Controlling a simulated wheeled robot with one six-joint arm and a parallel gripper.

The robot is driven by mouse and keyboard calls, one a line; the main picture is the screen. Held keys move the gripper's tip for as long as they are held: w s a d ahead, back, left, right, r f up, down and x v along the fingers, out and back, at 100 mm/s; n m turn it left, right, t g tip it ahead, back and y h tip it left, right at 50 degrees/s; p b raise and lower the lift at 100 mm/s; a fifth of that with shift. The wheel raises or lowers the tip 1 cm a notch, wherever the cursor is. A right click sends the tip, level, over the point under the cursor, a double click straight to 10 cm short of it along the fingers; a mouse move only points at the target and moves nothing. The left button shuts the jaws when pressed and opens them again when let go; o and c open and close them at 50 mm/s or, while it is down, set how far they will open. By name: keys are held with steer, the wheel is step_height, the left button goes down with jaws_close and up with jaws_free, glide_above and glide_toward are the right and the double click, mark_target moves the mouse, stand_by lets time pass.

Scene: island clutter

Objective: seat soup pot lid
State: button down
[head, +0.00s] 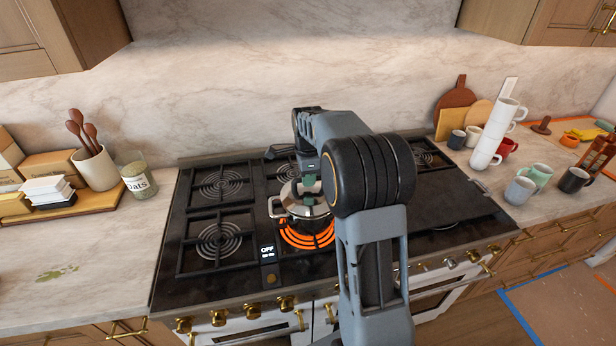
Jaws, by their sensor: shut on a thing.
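A shiny metal soup pot (306,224) stands on the stove, over a front burner (320,240) that glows orange. One pot handle (275,208) sticks out to the left. My gripper (309,194) points down over the pot and is shut on what looks like the knob of the metal lid (291,192). The lid is at the top of the pot, and its right side is hidden by my arm. I cannot tell whether it sits flat on the rim or is held slightly above it.
The left burners (219,240) are empty. A small display (267,250) by the pot reads OFF. On the left counter stand an oats jar (138,180) and a utensil crock (97,168). Stacked white cups (493,140) and several mugs (520,190) crowd the right counter.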

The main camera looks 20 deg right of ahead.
steer(key=shift+f+b, duration=0.5)
steer(key=shift+f, duration=0.2)
stand_by(0.4)
steer(key=c, duration=1)
jaws_free()
step_height(320, 180, up, 14)
steer(key=n, duration=0.1)
steer(key=f+n, duration=0.4)
steer(key=shift+w+n+b, duration=0.2)
steer(key=shift+n+b, duration=0.2)
steer(key=s+a+f+n+t, duration=0.1)
steer(key=s+a+n, duration=0.2)
steer(key=s+n, duration=0.2)
steer(key=s+a+f+n+t, duration=0.2)
steer(key=s+n, duration=0.3)
steer(key=s, duration=0.5)
steer(key=s+a+f+n+t, duration=0.1)
steer(key=s+a+f+n, duration=0.1)
steer(key=s+a+n, duration=0.3)
steer(key=shift+s+t, duration=0.4)
steer(key=shift+s, duration=1)
